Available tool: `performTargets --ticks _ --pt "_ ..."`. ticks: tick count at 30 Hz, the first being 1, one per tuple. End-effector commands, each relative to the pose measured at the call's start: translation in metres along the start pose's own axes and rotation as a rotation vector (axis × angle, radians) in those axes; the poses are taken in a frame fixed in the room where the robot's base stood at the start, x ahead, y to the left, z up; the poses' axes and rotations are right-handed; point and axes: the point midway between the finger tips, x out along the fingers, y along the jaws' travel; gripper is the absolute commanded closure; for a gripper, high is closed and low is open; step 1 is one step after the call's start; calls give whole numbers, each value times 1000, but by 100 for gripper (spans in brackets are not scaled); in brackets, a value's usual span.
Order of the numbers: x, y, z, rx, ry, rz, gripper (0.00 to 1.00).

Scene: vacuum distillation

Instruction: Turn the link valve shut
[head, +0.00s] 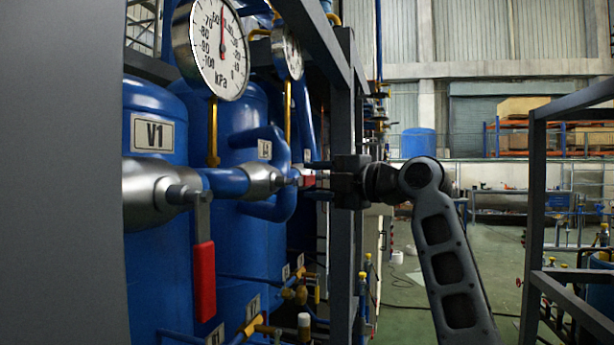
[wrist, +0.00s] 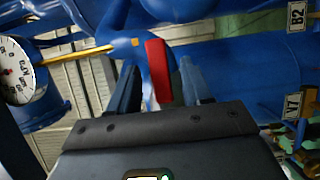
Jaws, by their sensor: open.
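In the head view my gripper (head: 318,180) reaches leftward from the arm, with its fingers around the level of a small red valve handle (head: 309,179). This handle belongs to a silver valve body (head: 262,181) on the blue pipe. In the wrist view the red handle (wrist: 159,70) lies between the two spread fingers of my gripper (wrist: 160,86), with gaps showing on both sides. The gripper is open, and I see no clear contact. A second valve, nearer, has a long red handle (head: 203,283) hanging straight down. No label shows which is the link valve.
A blue tank marked V1 (head: 153,240) and more tanks stand behind the pipes. A large pressure gauge (head: 218,45) is above; one also shows in the wrist view (wrist: 15,72). A dark frame post (head: 342,250) stands close to my gripper. Green floor (head: 490,260) is open at right.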

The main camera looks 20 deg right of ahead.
Motion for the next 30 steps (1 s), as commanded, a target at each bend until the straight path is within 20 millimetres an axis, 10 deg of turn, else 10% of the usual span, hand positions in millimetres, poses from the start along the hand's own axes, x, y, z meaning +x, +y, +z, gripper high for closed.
performTargets --ticks 16,30 --pt "24 0 1 0 -2 1 52" --pt "23 -1 0 0 -1 0 97"
